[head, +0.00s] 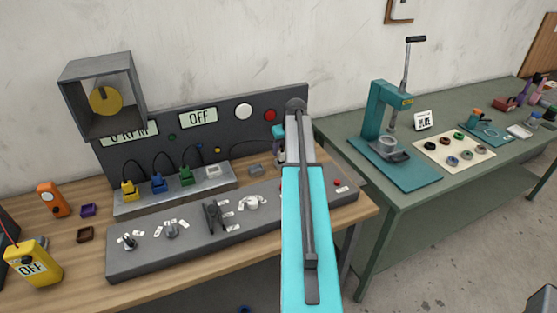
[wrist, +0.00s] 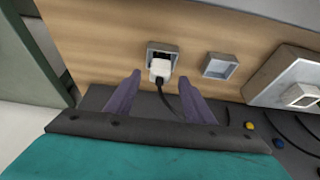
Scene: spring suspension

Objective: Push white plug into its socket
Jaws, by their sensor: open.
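The white plug (wrist: 159,70) is in the middle of the wrist view, with a dark cord running from it toward the bottom right. It sits at the near side of a grey square socket (wrist: 162,47), whose dark opening still shows behind it. I cannot tell how deep it sits. My gripper (wrist: 159,77) is open, its two purple fingers apart on either side of the plug and cord, with gaps visible.
A second grey square socket (wrist: 220,65) stands empty to the right. A grey block (head: 175,190) carries yellow (head: 129,190), blue (head: 158,182) and green (head: 186,175) plugs. The dark upright panel (head: 225,120) rises behind. A green table (head: 440,185) stands at the right.

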